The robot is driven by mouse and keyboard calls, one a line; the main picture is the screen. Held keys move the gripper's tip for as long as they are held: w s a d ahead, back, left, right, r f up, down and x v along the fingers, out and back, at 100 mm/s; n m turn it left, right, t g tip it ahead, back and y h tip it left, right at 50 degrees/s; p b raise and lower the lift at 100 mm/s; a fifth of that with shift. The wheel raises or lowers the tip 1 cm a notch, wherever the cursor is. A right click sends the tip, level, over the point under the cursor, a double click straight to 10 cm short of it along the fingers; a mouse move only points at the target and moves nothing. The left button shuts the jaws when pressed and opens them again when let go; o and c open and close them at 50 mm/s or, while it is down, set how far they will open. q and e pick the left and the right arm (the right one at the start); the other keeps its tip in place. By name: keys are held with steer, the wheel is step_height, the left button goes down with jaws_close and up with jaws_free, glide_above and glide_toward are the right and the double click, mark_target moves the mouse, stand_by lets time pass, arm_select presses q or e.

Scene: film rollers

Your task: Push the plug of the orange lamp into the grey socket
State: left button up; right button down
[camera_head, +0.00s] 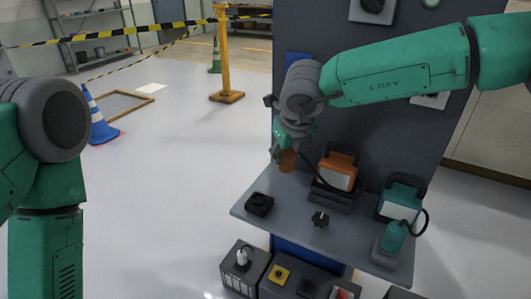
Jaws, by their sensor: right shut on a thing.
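The orange lamp (338,172) stands on the grey shelf in the head view, with a black frame and a pale front. My right gripper (283,150) is shut on the orange plug (287,161), left of the lamp and seemingly above the shelf. A dark cord runs from the plug towards the lamp. A dark, block-like socket (259,204) sits at the shelf's left end, nearer the camera than the plug. I cannot tell for sure whether it is the grey socket. My left arm shows at the left edge, but its gripper is out of view.
A teal lamp (400,201) and a teal plug (393,238) on a grey block stand at the shelf's right. A dark upright panel (400,135) rises behind. Grey boxes (244,267) stand below the shelf's front.

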steer(key=s+d+r+m+t+h, duration=0.2)
steer(key=d+r+m+t+h, duration=0.1)
steer(key=d+r+t+h, duration=0.3)
steer(key=s+d+r+m+t+h, duration=0.1)
steer(key=d+r+m+t+h, duration=0.2)
steer(key=r+t, duration=0.5)
steer(key=w+d+g, duration=0.1)
steer(key=w+d, duration=0.4)
steer(key=w, duration=0.1)
steer(key=shift+r+n, duration=0.3)
steer(key=shift+r, duration=0.1)
steer(key=shift+w, duration=0.1)
steer(key=shift+b, duration=0.3)
